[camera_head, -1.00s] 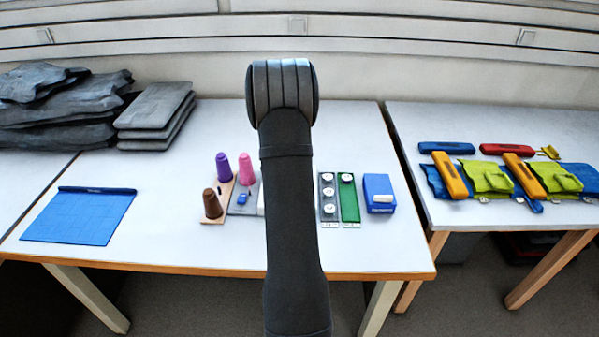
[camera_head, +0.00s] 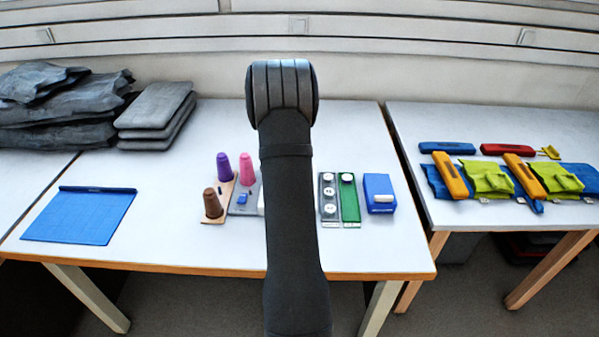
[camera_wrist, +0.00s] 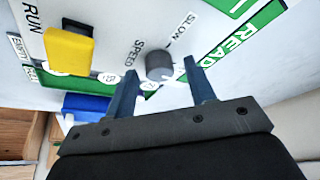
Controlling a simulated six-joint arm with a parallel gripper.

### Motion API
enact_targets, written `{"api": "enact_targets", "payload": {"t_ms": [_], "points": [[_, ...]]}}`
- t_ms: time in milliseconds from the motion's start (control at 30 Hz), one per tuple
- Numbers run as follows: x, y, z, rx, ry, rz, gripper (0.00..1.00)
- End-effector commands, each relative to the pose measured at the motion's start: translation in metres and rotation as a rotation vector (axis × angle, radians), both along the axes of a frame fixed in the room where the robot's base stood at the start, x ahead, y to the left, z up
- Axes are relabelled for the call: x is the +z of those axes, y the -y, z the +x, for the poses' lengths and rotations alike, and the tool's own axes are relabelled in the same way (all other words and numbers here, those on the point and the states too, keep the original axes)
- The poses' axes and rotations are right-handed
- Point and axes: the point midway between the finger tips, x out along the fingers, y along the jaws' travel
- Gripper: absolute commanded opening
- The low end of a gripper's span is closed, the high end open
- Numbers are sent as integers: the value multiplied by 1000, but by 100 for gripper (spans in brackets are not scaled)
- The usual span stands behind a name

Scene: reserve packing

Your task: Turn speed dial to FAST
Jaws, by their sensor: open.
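The grey speed dial (camera_wrist: 159,65) is on a white panel (camera_wrist: 110,30) in the wrist view, beside the printed words SPEED and SLOW. A dark line runs from the dial toward SLOW. My gripper (camera_wrist: 160,69) is open, one finger on each side of the dial in the picture; I cannot tell whether either touches it. No FAST label is legible; the area below the dial is partly covered by a finger. In the head view my arm hides the dial and gripper.
A yellow switch (camera_wrist: 68,50) by RUN and a green READY sign (camera_wrist: 235,45) flank the dial. On the table are cones (camera_head: 223,167), a green strip (camera_head: 349,203) with white discs, a blue box (camera_head: 379,194) and a blue mat (camera_head: 80,216).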

Motion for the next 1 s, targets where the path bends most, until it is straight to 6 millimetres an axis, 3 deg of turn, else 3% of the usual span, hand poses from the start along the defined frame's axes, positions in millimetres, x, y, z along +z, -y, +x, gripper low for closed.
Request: {"api": "enact_targets", "payload": {"t_ms": [267, 700, 1000], "points": [[30, -9, -8, 1, 4, 1, 50], [127, -38, -36, 2, 3, 0, 50], [158, -48, -46, 0, 1, 1, 50]]}}
